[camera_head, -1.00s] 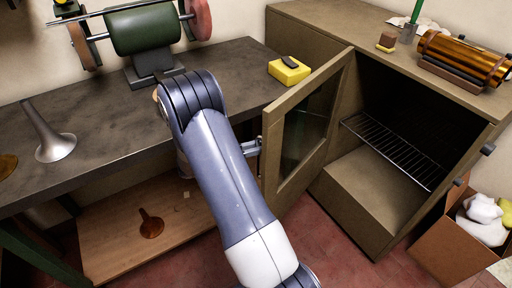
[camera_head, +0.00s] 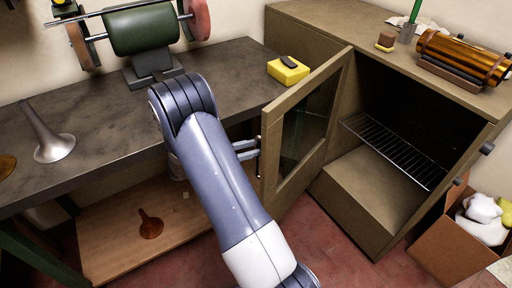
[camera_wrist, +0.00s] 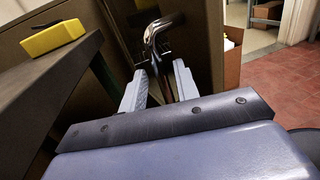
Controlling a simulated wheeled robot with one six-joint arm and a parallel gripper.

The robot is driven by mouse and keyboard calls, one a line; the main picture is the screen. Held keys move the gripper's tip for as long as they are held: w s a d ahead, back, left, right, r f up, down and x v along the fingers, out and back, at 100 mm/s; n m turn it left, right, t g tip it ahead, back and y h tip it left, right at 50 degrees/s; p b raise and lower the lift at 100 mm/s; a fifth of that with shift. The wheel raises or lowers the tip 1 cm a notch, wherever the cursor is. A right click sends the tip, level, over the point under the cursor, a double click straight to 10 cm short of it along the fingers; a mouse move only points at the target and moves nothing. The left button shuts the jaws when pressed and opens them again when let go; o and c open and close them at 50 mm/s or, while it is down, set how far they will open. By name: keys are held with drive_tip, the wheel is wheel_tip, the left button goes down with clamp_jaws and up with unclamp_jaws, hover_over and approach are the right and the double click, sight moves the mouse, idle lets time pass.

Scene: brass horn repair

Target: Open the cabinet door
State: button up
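The cabinet (camera_head: 372,232) stands at the right in the head view, with its dark inside and a wire rack showing. Its door (camera_head: 271,160), a brown frame with a glass pane, stands wide open, swung out to the left. My gripper (camera_head: 247,149) is at the outer face of the door, near its free edge. In the wrist view the two fingers of my gripper (camera_wrist: 161,88) are apart. A curved metal door handle (camera_wrist: 156,45) shows between and beyond them, with gaps at both sides.
A dark workbench (camera_head: 100,110) with a grinder (camera_head: 145,30) and a yellow block (camera_head: 288,71) lies left of the door. A cardboard box (camera_head: 440,247) stands right of the cabinet. The red floor before the cabinet is clear.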

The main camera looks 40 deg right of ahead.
drive_tip(key=v, duration=0.8)
drive_tip(key=shift+a, duration=0.25)
drive_tip(key=x, duration=1.1)
drive_tip(key=shift+s+a, duration=0.1)
drive_tip(key=shift+a, duration=0.05)
